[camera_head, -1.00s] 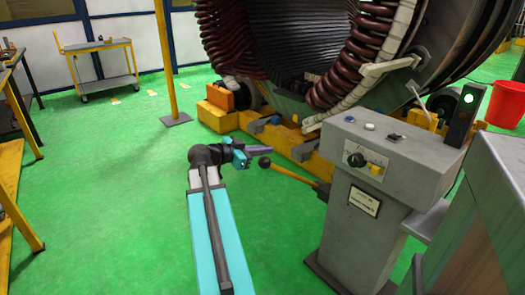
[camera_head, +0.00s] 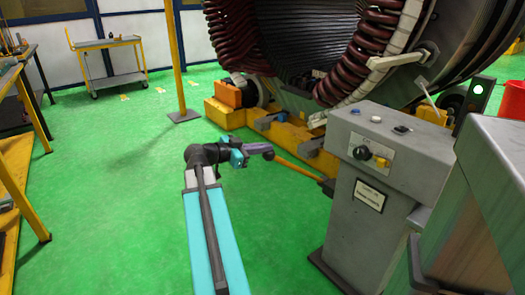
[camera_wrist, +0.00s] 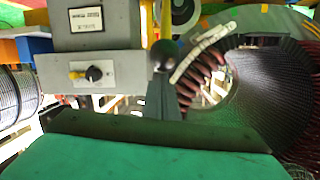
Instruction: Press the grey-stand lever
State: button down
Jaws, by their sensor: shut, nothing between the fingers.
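The grey stand (camera_head: 364,225) is at the right of the head view, with knobs and a label on its sloped top and front. Its lever (camera_head: 299,171) is an orange rod sticking out toward the left, low beside the stand. The lever's black ball knob (camera_head: 269,154) is at its free end, partly covered by my gripper (camera_head: 264,149). My gripper is shut and empty, its tips right at the knob. In the wrist view the ball knob (camera_wrist: 163,56) shows just beyond my shut fingers (camera_wrist: 162,98); whether they touch I cannot tell.
The large stator (camera_head: 300,50) with dark red coils stands behind the lever on a yellow base (camera_head: 290,140). A grey cabinet (camera_head: 490,200) is close at the right front. A yellow post (camera_head: 176,60) and a trolley (camera_head: 108,43) stand back left. Green floor is clear at left.

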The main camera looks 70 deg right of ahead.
jog(key=shift+w+a+f+y, duration=0.1)
jog(key=shift+a+f+y, duration=0.05)
jog(key=shift+f, duration=0.4)
jog(key=shift+w+a+f+y, duration=0.1)
jog(key=shift+f+y, duration=0.05)
jog(key=shift+f, duration=0.4)
jog(key=r, duration=0.2)
jog(key=s+d+r, duration=0.1)
jog(key=r, duration=0.1)
jog(key=r+p, duration=0.1)
jog(key=shift+s+d+r, duration=0.2)
jog(key=shift+s+r, duration=0.2)
jog(key=p+v, duration=0.1)
jog(key=v, duration=0.8)
jog(key=shift+a+f, duration=0.3)
jog(key=shift+a, duration=0.05)
jog(key=shift+w+r, duration=0.1)
jog(key=shift+w, duration=0.1)
